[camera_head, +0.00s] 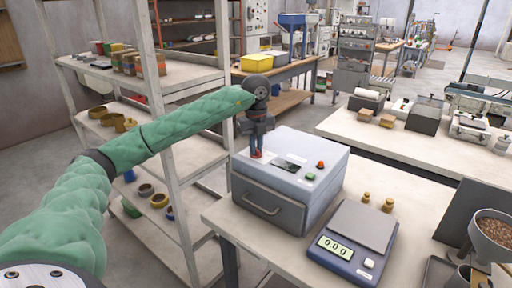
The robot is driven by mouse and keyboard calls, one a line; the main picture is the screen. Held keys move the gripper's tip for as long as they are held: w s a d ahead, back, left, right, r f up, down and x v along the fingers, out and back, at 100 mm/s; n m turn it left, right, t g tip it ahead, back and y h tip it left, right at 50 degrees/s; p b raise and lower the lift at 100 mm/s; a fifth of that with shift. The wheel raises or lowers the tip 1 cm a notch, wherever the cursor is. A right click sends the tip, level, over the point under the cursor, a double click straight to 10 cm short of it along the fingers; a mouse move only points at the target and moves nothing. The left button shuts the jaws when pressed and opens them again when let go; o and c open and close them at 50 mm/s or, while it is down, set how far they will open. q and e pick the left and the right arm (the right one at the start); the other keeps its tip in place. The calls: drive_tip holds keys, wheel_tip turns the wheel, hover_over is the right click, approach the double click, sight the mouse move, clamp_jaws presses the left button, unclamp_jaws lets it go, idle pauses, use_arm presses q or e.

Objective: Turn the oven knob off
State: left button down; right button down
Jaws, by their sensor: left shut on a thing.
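The oven (268,205) is a grey box with a front drawer handle, standing on the light table. On its top are a dark display, a red button and a green button. My right gripper is not in view.
A scale (355,240) reading 0.0 stands right of the oven, with small brass weights (377,202) behind it. A hopper of pellets (491,232) is at the far right. A white shelf rack (165,75) stands close on the left, beside my arm.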

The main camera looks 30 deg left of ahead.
use_arm(q)
drive_tip(key=shift+w+a+r, duration=0.1)
drive_tip(key=shift+r, duration=0.05)
drive_tip(key=c, duration=1.5)
unclamp_jaws()
